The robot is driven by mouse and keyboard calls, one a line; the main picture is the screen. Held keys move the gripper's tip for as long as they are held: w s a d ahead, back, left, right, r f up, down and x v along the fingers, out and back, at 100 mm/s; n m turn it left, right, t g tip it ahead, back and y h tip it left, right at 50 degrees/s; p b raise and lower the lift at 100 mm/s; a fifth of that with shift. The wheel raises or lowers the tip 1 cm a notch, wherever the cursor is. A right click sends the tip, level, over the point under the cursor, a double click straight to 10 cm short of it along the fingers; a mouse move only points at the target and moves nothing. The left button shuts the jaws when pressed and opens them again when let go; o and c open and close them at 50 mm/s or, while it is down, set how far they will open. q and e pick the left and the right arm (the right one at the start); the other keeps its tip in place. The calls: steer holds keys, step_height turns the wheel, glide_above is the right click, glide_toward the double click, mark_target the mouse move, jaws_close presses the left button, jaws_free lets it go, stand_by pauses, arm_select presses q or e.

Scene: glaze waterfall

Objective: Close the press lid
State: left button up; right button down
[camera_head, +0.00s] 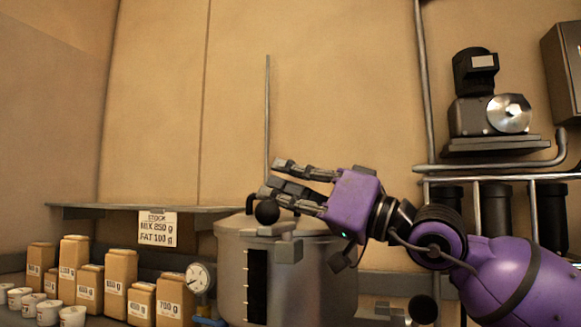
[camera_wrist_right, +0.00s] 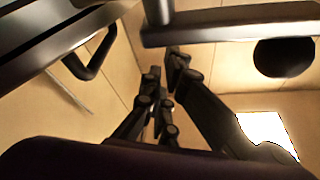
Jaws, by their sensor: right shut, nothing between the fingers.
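The press is a large grey metal pot (camera_head: 305,285) with a dark vertical strip on its front, at the bottom centre of the head view. Its lid (camera_head: 315,224) appears to lie flat on top, partly hidden behind my right gripper. A black ball knob (camera_head: 266,212) shows at the lid's front left. My right gripper (camera_head: 270,179) is just above the lid, shut and empty, its fingers pointing left. In the wrist view its fingers (camera_wrist_right: 167,75) come together near dark bars. Whether it touches the lid or knob cannot be told. My left gripper is out of view.
Several tan ingredient packets (camera_head: 120,285) and small white cups (camera_head: 48,312) stand left of the press, near a dial gauge (camera_head: 200,278). A stock sign (camera_head: 158,228) hangs from the shelf behind. A black machine (camera_head: 480,105) sits on a high shelf at right.

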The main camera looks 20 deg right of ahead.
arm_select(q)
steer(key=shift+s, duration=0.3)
arm_select(e)
steer(key=shift+f, duration=0.35)
steer(key=shift+w, duration=0.1)
steer(key=shift+s+d+f, duration=0.35)
steer(key=shift+s+d, duration=0.05)
steer(key=shift+d, duration=0.05)
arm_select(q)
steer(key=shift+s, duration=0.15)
arm_select(e)
steer(key=v, duration=1)
steer(key=shift+s+d, duration=0.2)
steer(key=shift+s, duration=0.15)
